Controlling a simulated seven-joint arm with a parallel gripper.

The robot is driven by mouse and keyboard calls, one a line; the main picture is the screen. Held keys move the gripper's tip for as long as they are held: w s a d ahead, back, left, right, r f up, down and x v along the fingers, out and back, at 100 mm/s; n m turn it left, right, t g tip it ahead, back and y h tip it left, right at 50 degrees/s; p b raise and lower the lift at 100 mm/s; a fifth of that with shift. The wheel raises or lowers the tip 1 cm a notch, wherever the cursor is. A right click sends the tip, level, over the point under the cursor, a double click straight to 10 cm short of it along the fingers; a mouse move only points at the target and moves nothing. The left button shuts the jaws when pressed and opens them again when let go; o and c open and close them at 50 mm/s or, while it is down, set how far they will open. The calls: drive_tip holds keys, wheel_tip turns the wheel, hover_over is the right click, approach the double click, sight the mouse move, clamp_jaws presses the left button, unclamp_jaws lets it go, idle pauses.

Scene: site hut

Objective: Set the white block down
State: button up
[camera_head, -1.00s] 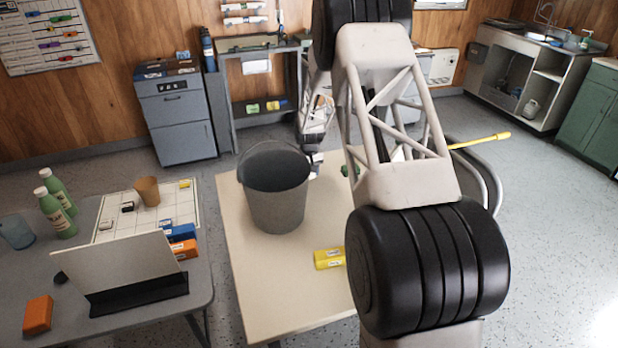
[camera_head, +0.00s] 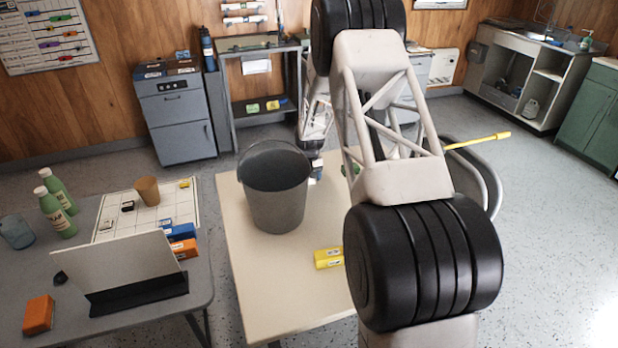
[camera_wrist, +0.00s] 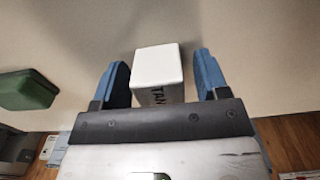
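The white block (camera_wrist: 158,68), with dark lettering on one side, stands between the blue fingers of my gripper (camera_wrist: 162,80) in the wrist view. A gap shows between the block and the right finger, and a thinner one at the left finger. The fingers look open around the block. In the head view the white block (camera_head: 317,170) is a small pale shape just right of the bucket, at the far part of the cream table (camera_head: 255,300). My gripper (camera_head: 315,158) is above it, partly hidden. Contact between block and table is hard to make out.
A grey bucket (camera_head: 276,200) stands close to the left of my gripper. A green thing (camera_wrist: 26,90) lies to the left in the wrist view. My arm hides the table's right side.

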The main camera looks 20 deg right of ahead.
wheel_tip(320, 180, up, 12)
drive_tip(key=shift+r, duration=0.15)
idle(0.8)
idle(0.7)
